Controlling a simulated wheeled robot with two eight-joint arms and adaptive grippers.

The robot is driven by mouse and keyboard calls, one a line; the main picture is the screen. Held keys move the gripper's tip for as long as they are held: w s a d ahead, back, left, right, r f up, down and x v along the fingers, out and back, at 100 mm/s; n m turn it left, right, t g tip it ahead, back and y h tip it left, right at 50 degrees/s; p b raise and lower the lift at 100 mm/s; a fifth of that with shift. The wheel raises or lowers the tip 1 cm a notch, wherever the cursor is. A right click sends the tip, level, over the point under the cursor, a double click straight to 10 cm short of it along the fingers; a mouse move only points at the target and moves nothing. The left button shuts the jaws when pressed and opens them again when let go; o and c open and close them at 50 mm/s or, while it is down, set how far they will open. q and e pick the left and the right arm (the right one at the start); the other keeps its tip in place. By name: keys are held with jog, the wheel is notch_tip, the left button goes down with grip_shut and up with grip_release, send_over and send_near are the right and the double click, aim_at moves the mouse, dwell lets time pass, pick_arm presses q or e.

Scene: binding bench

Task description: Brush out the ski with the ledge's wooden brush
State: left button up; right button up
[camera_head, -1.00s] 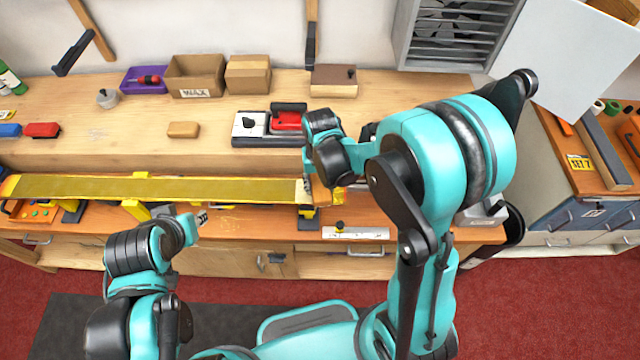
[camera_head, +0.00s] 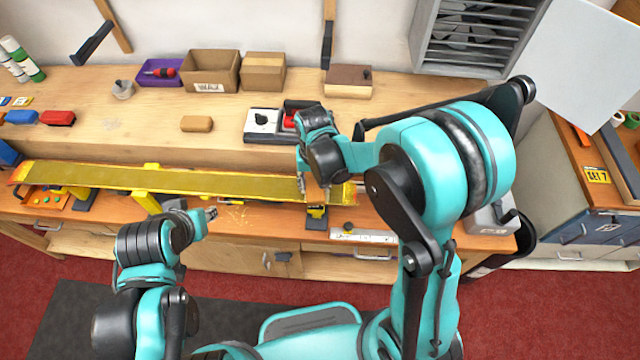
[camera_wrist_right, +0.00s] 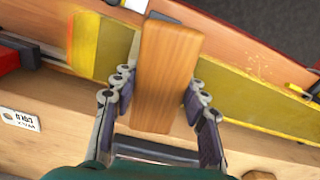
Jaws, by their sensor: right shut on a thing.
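The ski (camera_head: 200,181) is long and yellow. It lies across yellow supports along the front of the bench. My right gripper (camera_head: 312,182) is over the ski's right end, shut on a wooden brush. In the right wrist view, the brush (camera_wrist_right: 165,75) is a plain wooden block between the two fingers of the right gripper (camera_wrist_right: 160,100). The brush overlaps the ski (camera_wrist_right: 235,95) there, but its underside is hidden, so contact cannot be told. My left gripper (camera_head: 210,213) is in front of the ski, apart from it, with its jaws too small to read.
On the raised ledge (camera_head: 160,150) sit a tan block (camera_head: 197,124), a red block (camera_head: 57,118), cardboard boxes (camera_head: 212,72) and a purple tray (camera_head: 160,75). A cabinet (camera_head: 570,190) stands at right.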

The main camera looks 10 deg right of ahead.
aim_at(330, 192)
jog(key=shift+w+a+f+b, duration=0.1)
jog(key=shift+w+a+b, duration=0.1)
jog(key=shift+a, duration=0.5)
jog(key=shift+w+a+b, duration=0.1)
jog(key=shift+w+a, duration=0.05)
jog(key=shift+a, duration=0.5)
jog(key=shift+s+d, duration=0.25)
jog(key=shift+d, duration=0.65)
jog(key=shift+s+d, duration=0.25)
jog(key=shift+d, duration=0.6)
jog(key=shift+s+d+b, duration=0.2)
jog(key=shift+s+d, duration=0.1)
jog(key=shift+d, duration=0.5)
jog(key=shift+s+d+b, duration=0.2)
jog(key=shift+s+d, duration=0.05)
jog(key=shift+d, duration=0.55)
jog(key=shift+w+d+r+p, duration=0.1)
jog(key=shift+r+p, duration=2.15)
jog(key=shift+r, duration=0.7)
